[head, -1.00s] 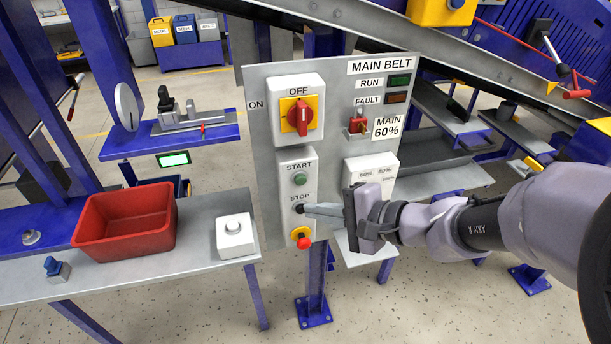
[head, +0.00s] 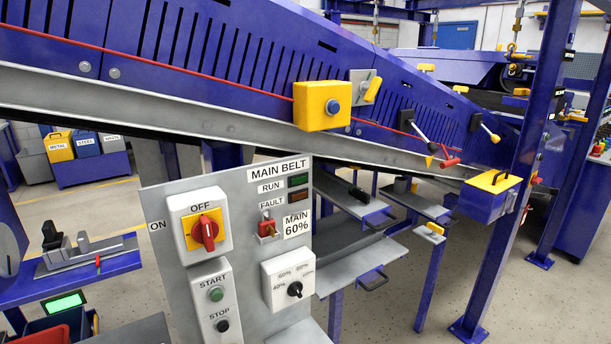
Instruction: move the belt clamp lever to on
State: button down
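No label for the belt clamp is legible, so I cannot tell for sure which handle is its lever. Several handles sit on the blue conveyor side in the head view. One lever (head: 421,134) has a pale shaft and dark end, tilted down to the right, above a small yellow pointer (head: 429,161) and a red handle (head: 450,162). A yellow handle (head: 373,90) is on a grey plate near the yellow box. My gripper is out of view.
The main belt panel (head: 155,205) stands in front at left, with a red rotary switch (head: 206,231), start and stop buttons and a speed dial (head: 294,289). A yellow-topped blue box (head: 488,200) and a blue post (head: 520,150) are at right. Floor shows at lower right.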

aim_at(495, 139)
jog(key=i+l, duration=0.5)
jog(key=l, duration=0.2)
jog(key=i+l, duration=0.45)
jog(key=l, duration=0.2)
jog(key=i+l+z, duration=0.1)
jog(key=i+l, duration=0.4)
jog(key=l, duration=0.2)
jog(key=i+l, duration=0.5)
jog(key=l, duration=0.15)
